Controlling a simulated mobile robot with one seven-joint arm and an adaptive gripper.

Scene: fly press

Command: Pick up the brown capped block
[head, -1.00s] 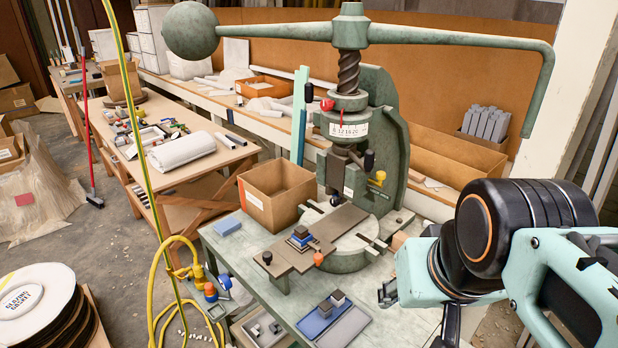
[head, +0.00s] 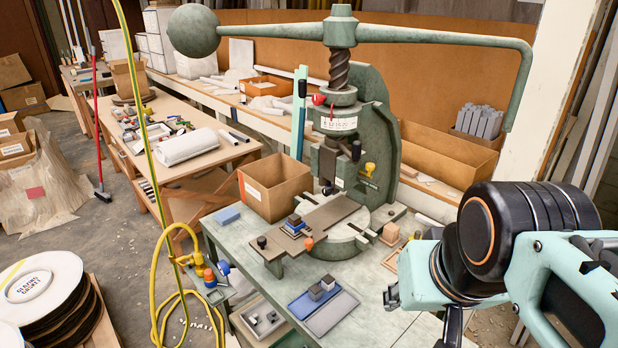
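A small brown block (head: 390,233) stands on the press bench, right of the press's round base; it looks like the brown capped block, though its cap is too small to make out. It stands at the far edge of a shallow wooden tray (head: 388,262). My gripper (head: 392,298) shows only as a small dark part at the left end of my arm, in front of the tray and apart from the block in the picture. Its fingers are mostly hidden by my arm, so their opening does not show.
A blue block with a dark top (head: 295,226) sits on the press plate. A cardboard box (head: 272,200) stands left. The bench front right is bare.

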